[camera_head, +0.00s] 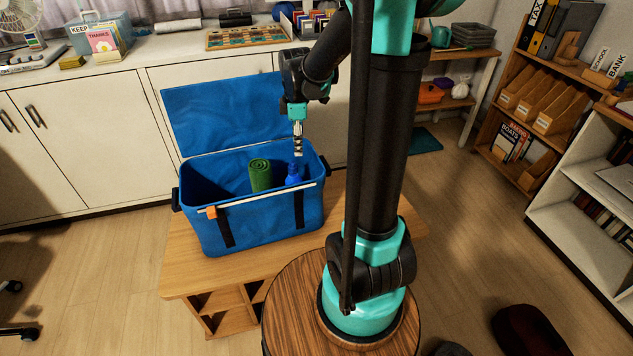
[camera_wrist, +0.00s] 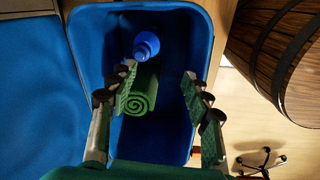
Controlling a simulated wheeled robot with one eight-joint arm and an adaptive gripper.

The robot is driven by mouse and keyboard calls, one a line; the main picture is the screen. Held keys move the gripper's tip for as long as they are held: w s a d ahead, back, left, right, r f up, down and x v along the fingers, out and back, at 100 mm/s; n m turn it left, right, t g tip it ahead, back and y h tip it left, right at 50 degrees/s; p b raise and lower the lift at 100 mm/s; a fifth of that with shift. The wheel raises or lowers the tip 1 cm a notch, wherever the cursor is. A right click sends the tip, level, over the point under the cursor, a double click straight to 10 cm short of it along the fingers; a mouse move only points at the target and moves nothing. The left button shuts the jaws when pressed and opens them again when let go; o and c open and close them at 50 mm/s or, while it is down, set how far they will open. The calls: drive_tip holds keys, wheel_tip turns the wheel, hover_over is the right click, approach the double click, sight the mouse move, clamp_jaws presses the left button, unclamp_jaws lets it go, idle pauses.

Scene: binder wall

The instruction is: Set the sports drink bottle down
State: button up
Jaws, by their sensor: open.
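The sports drink bottle (camera_head: 293,174) is blue and stands inside the blue cooler bag (camera_head: 262,232), near its right end in the head view. In the wrist view the bottle (camera_wrist: 147,44) shows from above, near one end of the bag, with its cap towards the camera. A rolled green mat (camera_head: 260,174) stands next to it, and its spiral end shows in the wrist view (camera_wrist: 134,103). My gripper (camera_head: 298,152) is above the bag, pointing down. In the wrist view my gripper (camera_wrist: 158,92) has its fingers wide apart with nothing between them. The bottle's lower part is hidden.
The bag's lid (camera_head: 222,115) is open and leans back. The bag stands on a low wooden table (camera_head: 190,275). A long white counter (camera_head: 90,95) runs behind it. Shelves (camera_head: 560,90) stand at the right. The bag's rim surrounds the space below my gripper.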

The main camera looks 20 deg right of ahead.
drive_tip(key=s+d+f+m+t, duration=0.1)
drive_tip(key=s+f+m, duration=0.2)
drive_tip(key=s+m, duration=0.5)
drive_tip(key=s+d+f+m+t, duration=0.1)
drive_tip(key=s+f+m+t, duration=0.1)
drive_tip(key=s+m, duration=0.6)
drive_tip(key=shift+s+d+f, duration=0.4)
drive_tip(key=shift+s+f, duration=0.2)
drive_tip(key=shift+s, duration=0.65)
drive_tip(key=shift+c, duration=0.4)
